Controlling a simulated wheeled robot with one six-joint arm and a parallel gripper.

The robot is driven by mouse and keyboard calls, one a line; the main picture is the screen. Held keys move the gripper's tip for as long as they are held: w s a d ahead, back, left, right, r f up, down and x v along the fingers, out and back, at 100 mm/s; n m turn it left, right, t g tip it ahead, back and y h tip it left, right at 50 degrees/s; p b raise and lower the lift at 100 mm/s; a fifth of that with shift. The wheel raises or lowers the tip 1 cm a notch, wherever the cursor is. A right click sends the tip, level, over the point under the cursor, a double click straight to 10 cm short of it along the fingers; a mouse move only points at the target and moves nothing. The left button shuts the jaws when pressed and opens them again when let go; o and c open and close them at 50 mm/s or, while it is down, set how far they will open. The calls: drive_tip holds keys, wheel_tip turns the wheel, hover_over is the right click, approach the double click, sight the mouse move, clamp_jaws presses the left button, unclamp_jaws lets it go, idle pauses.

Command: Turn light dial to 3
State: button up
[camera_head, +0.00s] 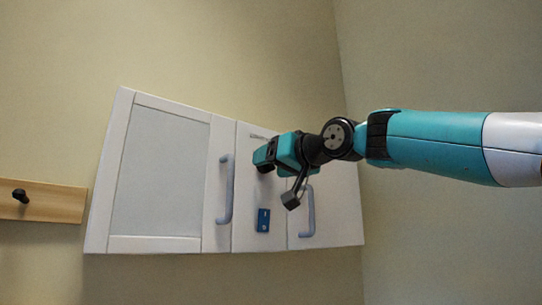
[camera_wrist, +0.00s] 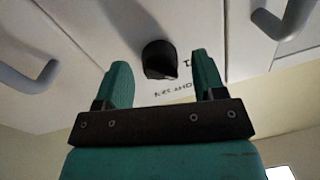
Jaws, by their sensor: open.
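A small black dial (camera_wrist: 160,60) with a pointed tip sits on a white cabinet panel in the wrist view. Small dark markings (camera_wrist: 174,90) are printed on the panel beside it, too blurred to read fully. My gripper (camera_wrist: 163,72) is open, with its two teal fingers on either side of the dial; whether they touch it I cannot tell. In the head view my gripper (camera_head: 264,158) is at the upper middle part of the white cabinet (camera_head: 218,225), and the dial is hidden behind it.
Grey handles stand out left (camera_head: 226,190) and right (camera_head: 308,212) of the middle panel. A blue tag (camera_head: 263,220) with white marks is below my gripper. A wooden rail (camera_head: 45,201) with a black peg is on the wall at left. The right wall (camera_head: 440,250) is bare.

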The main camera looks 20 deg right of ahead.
drive_tip(key=shift+w+a, duration=0.1)
drive_tip(key=shift+w, duration=0.1)
drive_tip(key=shift+c, duration=0.3)
drive_tip(key=c, duration=0.9)
drive_tip(key=shift+o, duration=0.2)
drive_tip(key=shift+m, duration=0.3)
drive_tip(key=m+b, duration=0.1)
drive_tip(key=m, duration=0.8)
drive_tip(key=m+t+h+b, duration=0.1)
drive_tip(key=m, duration=0.8)
drive_tip(key=shift+a, duration=0.1)
